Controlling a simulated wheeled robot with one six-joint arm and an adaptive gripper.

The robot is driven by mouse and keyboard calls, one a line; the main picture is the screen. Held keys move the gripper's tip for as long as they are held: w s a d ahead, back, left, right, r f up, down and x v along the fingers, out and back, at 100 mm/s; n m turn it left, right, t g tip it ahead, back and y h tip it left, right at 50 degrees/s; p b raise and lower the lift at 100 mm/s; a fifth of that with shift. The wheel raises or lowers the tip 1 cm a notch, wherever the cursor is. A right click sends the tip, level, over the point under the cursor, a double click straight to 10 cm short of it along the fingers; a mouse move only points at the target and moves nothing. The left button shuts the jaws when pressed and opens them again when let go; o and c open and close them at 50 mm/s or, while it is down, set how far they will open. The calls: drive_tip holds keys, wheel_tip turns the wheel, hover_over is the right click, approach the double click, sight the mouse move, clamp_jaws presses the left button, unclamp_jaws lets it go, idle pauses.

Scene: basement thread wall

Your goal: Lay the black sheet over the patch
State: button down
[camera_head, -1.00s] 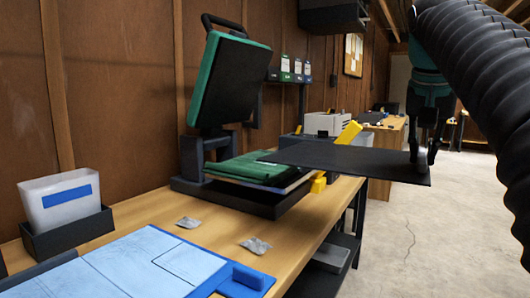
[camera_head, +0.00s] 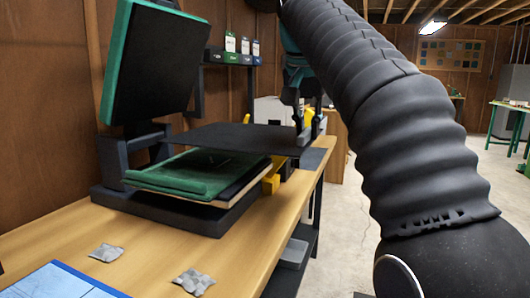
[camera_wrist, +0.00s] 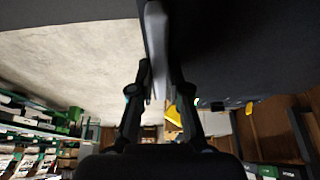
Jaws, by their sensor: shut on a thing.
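The black sheet (camera_head: 225,138) is held roughly level in the air above the lower plate of a heat press. My gripper (camera_head: 304,132) is shut on the sheet's right end; in the wrist view the sheet (camera_wrist: 235,50) fills the upper right and the gripper (camera_wrist: 160,92) pinches its edge. A green cloth (camera_head: 165,178) lies on the lower plate under the sheet, with a gap between them. The patch cannot be made out clearly; the sheet hides part of the cloth.
The press's upper plate (camera_head: 158,62) is swung up and open at the left, behind the sheet. A yellow part (camera_head: 271,182) sits at the lower plate's right corner. Two grey crumpled packets (camera_head: 193,282) (camera_head: 106,253) and a blue mat (camera_head: 65,282) lie on the bench.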

sight(269, 136)
drive_tip(key=w+a, duration=0.1)
drive_tip(key=a, duration=0.1)
drive_tip(key=w+a+p, duration=0.1)
drive_tip(key=a, duration=0.2)
drive_tip(key=w+a, duration=0.1)
drive_tip(key=a, duration=0.2)
drive_tip(key=shift+a+p, duration=0.2)
drive_tip(key=shift+p, duration=0.15)
drive_tip(key=shift+d+f, duration=0.2)
drive_tip(key=shift+f, duration=0.25)
drive_tip(key=shift+f+b, duration=1.15)
drive_tip(key=shift+f, duration=1.5)
drive_tip(key=shift+a+f, duration=0.2)
drive_tip(key=shift+f, duration=0.2)
drive_tip(key=c, duration=1.1)
unclamp_jaws()
drive_tip(key=shift+c, duration=0.2)
